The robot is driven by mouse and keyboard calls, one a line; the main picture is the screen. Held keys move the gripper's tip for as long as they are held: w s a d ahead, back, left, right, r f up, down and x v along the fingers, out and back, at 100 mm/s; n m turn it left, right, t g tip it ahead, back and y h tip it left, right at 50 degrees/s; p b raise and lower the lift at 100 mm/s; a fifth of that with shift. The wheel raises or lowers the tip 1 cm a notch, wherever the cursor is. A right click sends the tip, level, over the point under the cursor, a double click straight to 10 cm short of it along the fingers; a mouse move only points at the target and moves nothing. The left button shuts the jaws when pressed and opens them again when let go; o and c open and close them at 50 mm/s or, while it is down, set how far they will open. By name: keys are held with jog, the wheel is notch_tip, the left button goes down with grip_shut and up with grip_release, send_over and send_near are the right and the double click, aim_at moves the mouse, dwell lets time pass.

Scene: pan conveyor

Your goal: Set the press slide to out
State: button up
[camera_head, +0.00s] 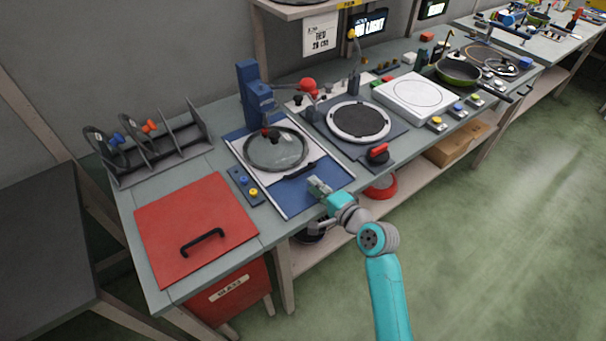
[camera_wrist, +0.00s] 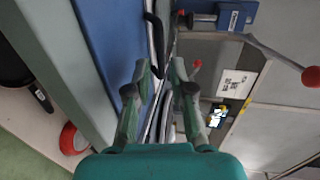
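The press is a blue column (camera_head: 252,95) with a red ball lever (camera_head: 308,86). Its pale slide (camera_head: 318,156) lies at the back of a blue base (camera_head: 305,193), under the press, with a round glass lid (camera_head: 277,147) on it. The slide's black handle (camera_head: 299,171) runs along its front edge, and the blue base is bare in front of it. My gripper (camera_head: 316,184) is just in front of and above the handle. In the wrist view my gripper (camera_wrist: 160,72) is open and empty, with the black handle (camera_wrist: 155,42) beyond its fingertips; contact is not visible.
A red hatch (camera_head: 190,225) with a black handle lies left, beside a button box (camera_head: 245,186). A round dark plate (camera_head: 360,120) and a red-topped knob (camera_head: 378,152) stand right of the press. The floor in front is clear.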

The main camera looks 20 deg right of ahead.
aim_at(302, 183)
jog(key=x, duration=0.7)
jog(key=shift+c, duration=0.2)
grip_shut()
